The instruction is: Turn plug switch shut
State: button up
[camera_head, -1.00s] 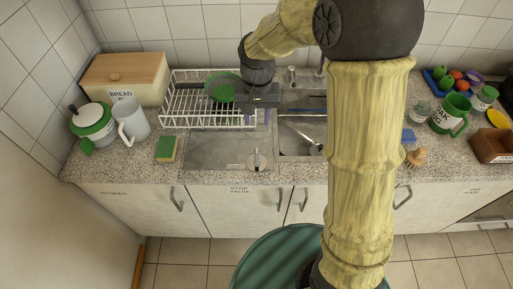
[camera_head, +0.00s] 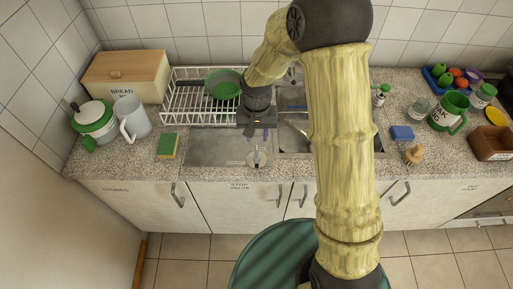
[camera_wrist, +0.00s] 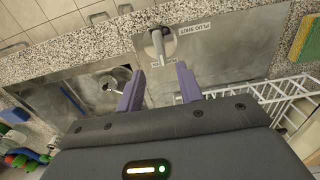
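The plug switch (camera_head: 256,157) is a small pale knob with a lever at the front edge of the steel drainboard. In the head view my gripper (camera_head: 257,135) hangs above the drainboard, behind the switch.
A white dish rack (camera_head: 200,100) with a green bowl (camera_head: 223,84) stands behind and left of my gripper. The sink basin (camera_head: 293,132) is to the right. A green-yellow sponge (camera_head: 167,146) lies left on the counter. The front counter edge is clear.

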aim_at(257, 152)
notch_tip(257, 152, down, 9)
jog(key=shift+r+p, duration=0.2)
jog(key=shift+p, duration=0.5)
grip_shut()
